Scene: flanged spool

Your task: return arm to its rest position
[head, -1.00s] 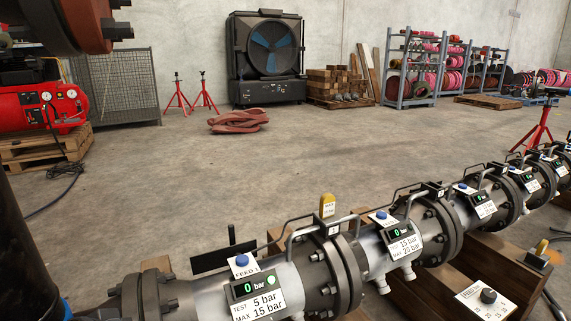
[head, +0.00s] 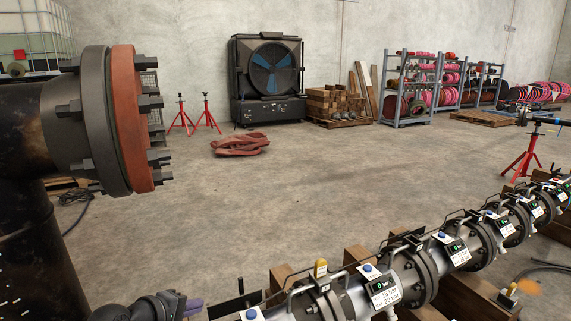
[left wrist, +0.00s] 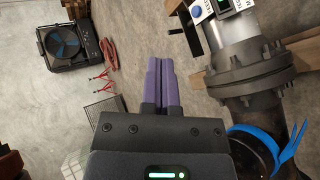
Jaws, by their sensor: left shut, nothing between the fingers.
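The grey flanged spool line (head: 418,276) runs from the bottom middle to the right edge, with gauges and labels. The gripper is to the left of its near end, apart from it in the wrist view. A flanged joint of the line (left wrist: 250,72) shows right of the fingers in the left wrist view. My right gripper is not in view.
A large dark pipe with a red flange (head: 134,120) stands close at the left. Timber blocks (head: 470,298) carry the spool line. A fan (head: 268,75), red stands (head: 206,115), a red bundle (head: 239,144) and hose racks (head: 410,90) are farther back. The middle floor is clear.

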